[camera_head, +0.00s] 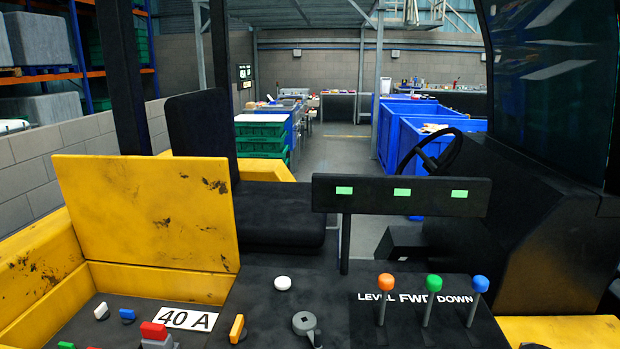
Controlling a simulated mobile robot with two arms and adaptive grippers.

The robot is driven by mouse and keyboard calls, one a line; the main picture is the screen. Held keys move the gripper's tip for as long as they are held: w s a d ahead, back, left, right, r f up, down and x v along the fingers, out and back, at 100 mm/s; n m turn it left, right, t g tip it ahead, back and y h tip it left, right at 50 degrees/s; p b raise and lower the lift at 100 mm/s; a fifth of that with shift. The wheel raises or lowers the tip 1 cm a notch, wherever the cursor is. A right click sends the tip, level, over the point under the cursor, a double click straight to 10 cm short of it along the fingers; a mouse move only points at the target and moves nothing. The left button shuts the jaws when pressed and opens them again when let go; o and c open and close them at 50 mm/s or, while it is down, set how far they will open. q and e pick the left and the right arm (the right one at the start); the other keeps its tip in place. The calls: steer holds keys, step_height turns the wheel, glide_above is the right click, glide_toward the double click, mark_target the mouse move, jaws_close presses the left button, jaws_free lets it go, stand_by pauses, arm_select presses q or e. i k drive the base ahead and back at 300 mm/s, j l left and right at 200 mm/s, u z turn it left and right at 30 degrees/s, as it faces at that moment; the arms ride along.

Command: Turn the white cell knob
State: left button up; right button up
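A small white knob (101,311) stands in the dark bay at the lower left, beside a blue knob (127,315). Its top looks like a short slanted bar. A separate round white button (283,283) sits on the black console further right. The pictures do not label either one as a cell knob. Neither of my grippers is in view, and nothing is seen touching the knobs.
A yellow panel (145,210) stands upright behind the bay. A red block (154,331), a "40 A" label (186,319), a yellow switch (237,328) and a grey rotary knob (304,323) are close by. Orange (386,281), green (434,283) and blue (480,284) levers stand at right.

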mark_target(102, 313)
steer(key=u, duration=1.45)
